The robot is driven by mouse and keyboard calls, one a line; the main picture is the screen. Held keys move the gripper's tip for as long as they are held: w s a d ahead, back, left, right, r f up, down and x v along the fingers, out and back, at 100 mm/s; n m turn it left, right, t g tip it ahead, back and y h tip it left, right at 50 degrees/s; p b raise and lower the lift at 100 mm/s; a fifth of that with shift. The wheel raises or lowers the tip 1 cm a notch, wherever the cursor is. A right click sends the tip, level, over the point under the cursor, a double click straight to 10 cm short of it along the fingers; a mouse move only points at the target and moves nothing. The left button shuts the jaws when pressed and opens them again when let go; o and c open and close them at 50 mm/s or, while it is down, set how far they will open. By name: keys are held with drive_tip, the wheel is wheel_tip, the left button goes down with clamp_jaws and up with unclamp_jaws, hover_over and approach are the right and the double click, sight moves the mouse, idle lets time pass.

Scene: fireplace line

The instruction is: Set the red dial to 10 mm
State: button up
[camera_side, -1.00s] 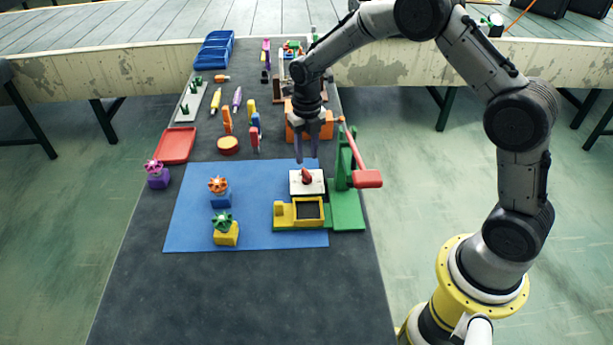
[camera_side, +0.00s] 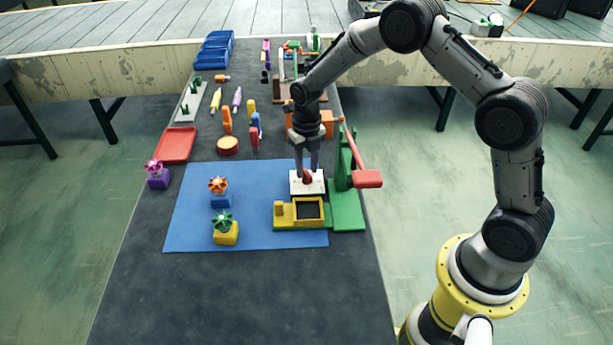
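The red dial (camera_side: 308,177) sits on top of a white block (camera_side: 295,187), at the back of a small yellow and green fixture on the blue mat. My gripper (camera_side: 307,173) points down at the dial from above. Its two fingers reach down on either side of the dial, with a gap between them. They partly cover the dial. I cannot tell whether the fingers touch it. Any scale marks or reading on the dial are too small to see.
Right of the dial stands a green press (camera_side: 346,205) with a red lever (camera_side: 367,178). A yellow block with a dark recess (camera_side: 308,211) lies in front. Knobbed blocks stand left on the blue mat (camera_side: 190,235). An orange block (camera_side: 326,117) is behind my gripper.

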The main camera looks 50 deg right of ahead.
sight(307, 172)
drive_tip(key=shift+r, duration=0.2)
drive_tip(key=shift+r, duration=1.3)
wheel_tip(307, 172, up, 14)
idle(0.3)
